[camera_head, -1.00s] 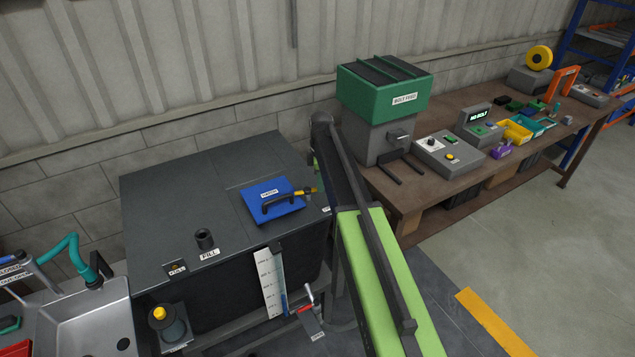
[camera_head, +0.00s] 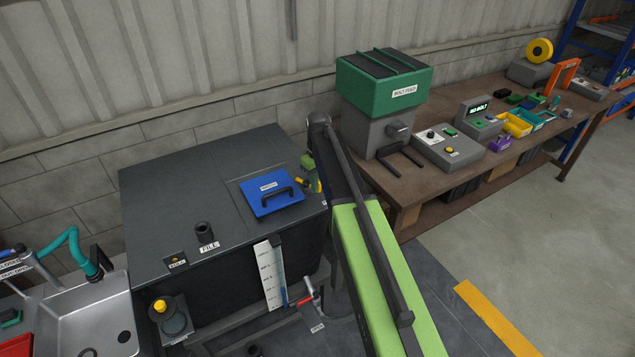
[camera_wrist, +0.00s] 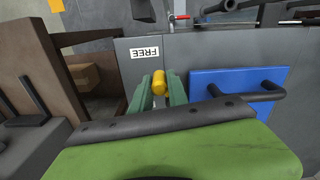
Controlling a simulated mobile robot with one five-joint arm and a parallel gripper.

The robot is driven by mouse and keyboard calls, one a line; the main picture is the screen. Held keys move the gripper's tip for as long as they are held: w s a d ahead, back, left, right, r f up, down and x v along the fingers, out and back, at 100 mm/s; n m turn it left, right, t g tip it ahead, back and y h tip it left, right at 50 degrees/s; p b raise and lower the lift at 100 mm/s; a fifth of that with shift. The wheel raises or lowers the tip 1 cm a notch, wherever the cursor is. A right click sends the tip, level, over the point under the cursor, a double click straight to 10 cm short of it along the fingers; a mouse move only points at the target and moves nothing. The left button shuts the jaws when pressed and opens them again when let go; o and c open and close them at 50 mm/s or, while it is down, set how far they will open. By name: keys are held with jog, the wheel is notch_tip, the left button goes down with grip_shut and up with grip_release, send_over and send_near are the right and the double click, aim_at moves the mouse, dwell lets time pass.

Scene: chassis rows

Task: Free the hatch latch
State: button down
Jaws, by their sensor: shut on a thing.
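The blue hatch (camera_head: 258,200) with its black handle lies flat on top of the dark tank. The wrist view shows part of the hatch (camera_wrist: 225,78) at the right. The latch's yellow grip (camera_head: 302,182) is just off the hatch's right edge in the head view. In the wrist view, my gripper (camera_wrist: 161,90) has its green fingers shut on the yellow latch grip (camera_wrist: 159,78), next to a label reading FREE (camera_wrist: 145,52). The latch's base and shaft are mostly hidden by my gripper and arm.
The tank top (camera_head: 180,195) has a fill port (camera_head: 204,233) and is otherwise mostly clear. A gauge strip (camera_head: 270,275) and a red-handled valve (camera_head: 306,298) are on its front. A workbench with a green-topped bolt feeder (camera_head: 385,85) stands close at right.

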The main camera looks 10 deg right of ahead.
jog(key=m, duration=0.1)
jog(key=s+a+m, duration=0.1)
jog(key=m, duration=0.3)
jog(key=shift+s+a, duration=0.2)
jog(key=shift+a, duration=0.1)
dwell(0.5)
jog(key=c, duration=1.3)
grip_release()
jog(key=shift+a, duration=0.1)
notch_tip(320, 180, up, 18)
jog(key=p, duration=1.7)
jog(key=shift+f, duration=0.25)
